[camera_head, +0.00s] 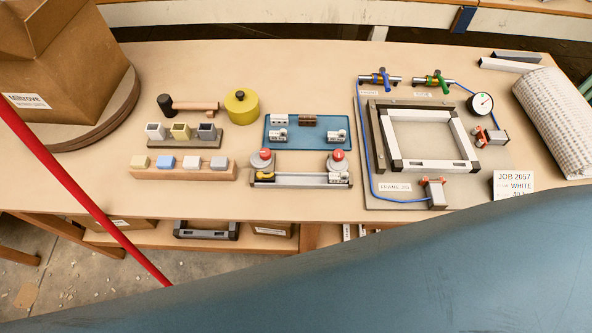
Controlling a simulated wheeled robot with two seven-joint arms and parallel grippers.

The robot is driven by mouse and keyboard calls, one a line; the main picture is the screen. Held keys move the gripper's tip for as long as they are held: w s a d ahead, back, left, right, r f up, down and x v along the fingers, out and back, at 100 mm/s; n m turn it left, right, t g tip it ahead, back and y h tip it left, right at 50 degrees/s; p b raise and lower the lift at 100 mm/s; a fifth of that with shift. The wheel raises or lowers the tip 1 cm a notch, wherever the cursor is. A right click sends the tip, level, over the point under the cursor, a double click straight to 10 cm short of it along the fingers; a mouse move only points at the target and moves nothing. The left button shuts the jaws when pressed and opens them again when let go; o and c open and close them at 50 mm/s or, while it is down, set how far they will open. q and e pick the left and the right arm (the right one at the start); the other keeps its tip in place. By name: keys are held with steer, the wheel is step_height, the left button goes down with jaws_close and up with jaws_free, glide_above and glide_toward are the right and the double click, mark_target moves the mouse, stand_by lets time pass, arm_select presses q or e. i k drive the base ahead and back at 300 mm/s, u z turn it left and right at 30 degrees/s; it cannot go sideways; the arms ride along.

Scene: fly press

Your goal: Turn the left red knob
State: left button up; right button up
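Two red knobs sit on round grey bases at the ends of a metal bar (300,180) in the middle of the table. The left red knob (265,154) is at the bar's left end, above a small yellow part (264,175). The right red knob (338,154) is at its right end, above a small white block. Nothing touches the left knob that I can see. Neither of my grippers shows in the head view.
A frame on a grey board (375,204) lies to the right, a blue tray (290,142) behind the knobs. Block racks (183,173), a yellow tin (241,106) and a mallet (190,106) lie left. A red rod (80,190) and large blue-grey surface (400,270) cross the foreground.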

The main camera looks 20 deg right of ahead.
mark_target(261, 158)
steer(key=u, duration=1.15)
steer(key=k, duration=0.4)
steer(key=z, duration=1.1)
